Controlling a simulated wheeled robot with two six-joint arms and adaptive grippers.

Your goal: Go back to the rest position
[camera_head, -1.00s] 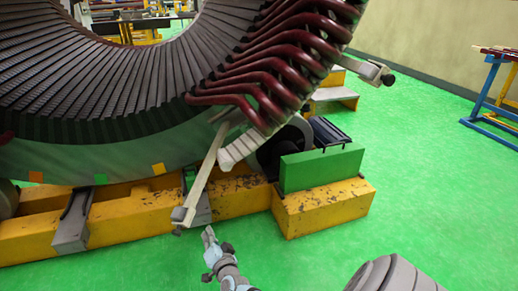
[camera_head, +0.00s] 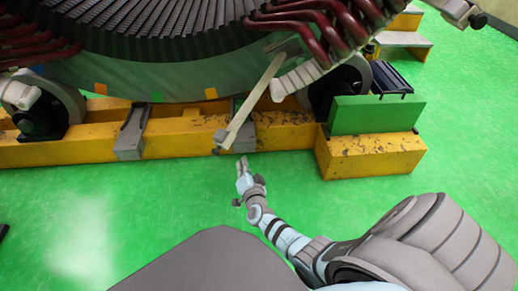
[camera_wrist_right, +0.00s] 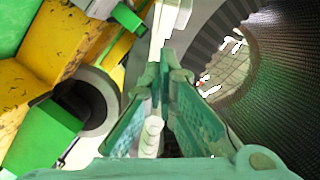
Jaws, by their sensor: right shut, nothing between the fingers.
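My right gripper (camera_head: 242,164) is in the lower middle of the head view, over the green floor, with its arm coming in from the lower right. Its fingers are shut and empty. In the right wrist view the fingertips (camera_wrist_right: 164,62) are together. The stator (camera_head: 170,25), a dark slatted ring with dark red coils (camera_head: 300,15), fills the top of the head view. A pale flat bar (camera_head: 253,100) slants down from it, and its lower end shows just above and left of my fingertips, apart from them in the picture. My left gripper is out of view.
A yellow beam (camera_head: 180,140) carries the stator on rollers (camera_head: 40,110). A green block (camera_head: 372,115) stands on its yellow right end. A yellow step stand (camera_head: 405,40) is behind at the right. Open green floor (camera_head: 100,220) lies in front of the beam.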

